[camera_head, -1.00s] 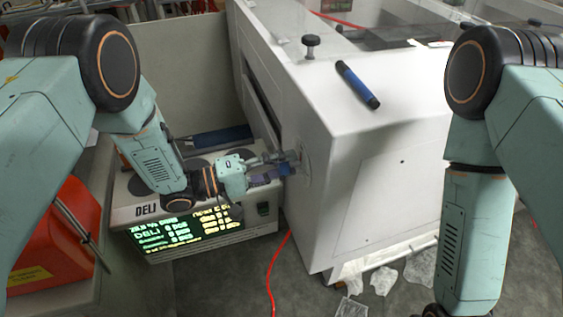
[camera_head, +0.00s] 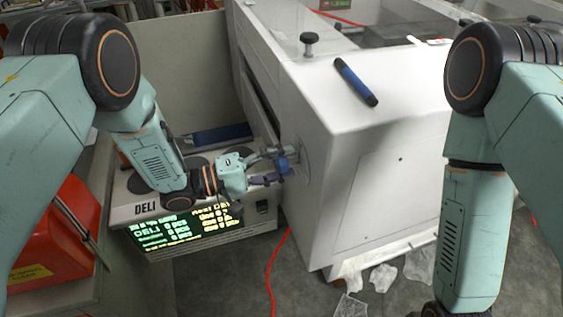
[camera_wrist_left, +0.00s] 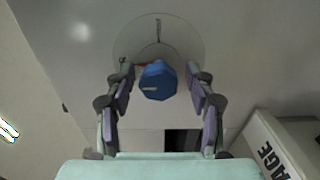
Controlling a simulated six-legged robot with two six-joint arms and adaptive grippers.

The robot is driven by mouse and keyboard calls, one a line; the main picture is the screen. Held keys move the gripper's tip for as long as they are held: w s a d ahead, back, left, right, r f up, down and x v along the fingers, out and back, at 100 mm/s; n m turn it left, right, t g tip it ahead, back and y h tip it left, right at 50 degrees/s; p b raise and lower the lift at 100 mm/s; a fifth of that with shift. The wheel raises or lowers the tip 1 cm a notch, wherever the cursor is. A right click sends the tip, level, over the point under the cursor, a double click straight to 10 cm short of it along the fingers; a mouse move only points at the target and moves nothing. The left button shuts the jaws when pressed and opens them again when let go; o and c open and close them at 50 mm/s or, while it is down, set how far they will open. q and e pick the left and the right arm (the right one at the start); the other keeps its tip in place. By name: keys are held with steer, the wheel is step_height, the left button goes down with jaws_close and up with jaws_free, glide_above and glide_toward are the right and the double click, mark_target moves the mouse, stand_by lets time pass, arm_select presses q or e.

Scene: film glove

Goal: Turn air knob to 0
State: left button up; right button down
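The blue air knob (camera_wrist_left: 158,80) sits on a round pale dial plate (camera_wrist_left: 190,42) on the white machine's side. In the head view the knob (camera_head: 283,164) is small and partly covered by my left gripper (camera_head: 281,166). In the left wrist view my left gripper (camera_wrist_left: 160,82) is open, with one finger on each side of the knob. A gap shows between the knob and each finger. The knob's pointer and the dial numbers are too small to read.
The white machine (camera_head: 385,190) fills the middle, with a blue marker (camera_head: 356,82) and a black knob (camera_head: 309,41) on top. A DELI scale (camera_head: 143,211) with a lit display stands below my left gripper. A red container (camera_head: 60,240) is at the left.

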arm_select(q)
steer(key=shift+a, duration=0.1)
steer(key=shift+a, duration=0.15)
steer(key=v, duration=1.1)
steer(key=shift+a, duration=0.3)
steer(key=shift+s, duration=0.15)
